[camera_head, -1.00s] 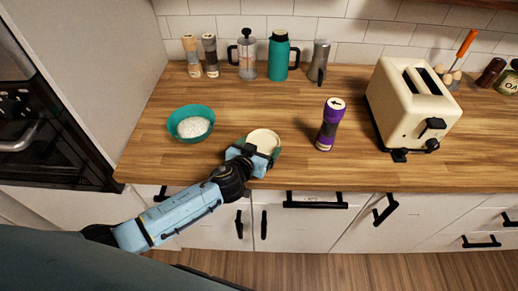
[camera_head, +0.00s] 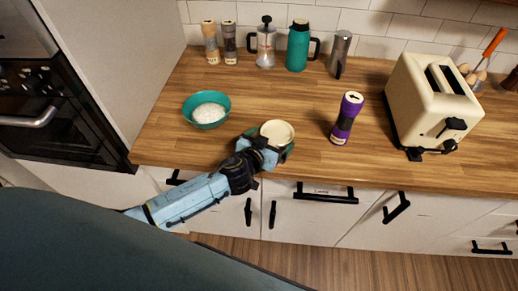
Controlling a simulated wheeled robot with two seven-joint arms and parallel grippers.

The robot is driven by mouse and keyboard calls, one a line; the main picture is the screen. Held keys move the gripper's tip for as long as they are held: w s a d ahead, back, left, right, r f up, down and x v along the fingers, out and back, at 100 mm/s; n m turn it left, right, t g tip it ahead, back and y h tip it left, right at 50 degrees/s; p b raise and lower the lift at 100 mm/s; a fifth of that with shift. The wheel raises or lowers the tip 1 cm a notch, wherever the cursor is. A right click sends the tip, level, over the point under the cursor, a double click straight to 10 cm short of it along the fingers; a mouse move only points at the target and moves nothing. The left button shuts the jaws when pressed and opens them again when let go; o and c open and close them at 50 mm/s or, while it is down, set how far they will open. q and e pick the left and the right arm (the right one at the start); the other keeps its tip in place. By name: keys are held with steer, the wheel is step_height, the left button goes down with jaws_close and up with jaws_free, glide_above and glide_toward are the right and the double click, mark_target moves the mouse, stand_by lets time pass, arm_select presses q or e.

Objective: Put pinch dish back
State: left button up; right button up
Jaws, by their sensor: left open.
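A small round dish with a cream inside (camera_head: 277,131) sits on the wooden counter near its front edge; I take it as the pinch dish. My left gripper (camera_head: 272,147) is open at the dish's near side, with its jaws close against the dish. The gripper hides the dish's near lower part, and I cannot tell whether the fingers touch it. A teal bowl (camera_head: 190,108) holding white grains stands to the left of the dish. My right gripper is not in view.
A purple grinder (camera_head: 345,118) stands right of the dish, with a cream toaster (camera_head: 432,103) beyond it. Two shakers (camera_head: 220,43), a French press (camera_head: 265,46), a teal jug (camera_head: 297,46) and a grey grinder (camera_head: 339,54) line the back wall. The middle counter is clear.

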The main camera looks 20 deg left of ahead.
arm_select(q)
steer(key=v, duration=1)
steer(key=shift+s+a+r, duration=0.1)
steer(key=shift+a+r, duration=0.05)
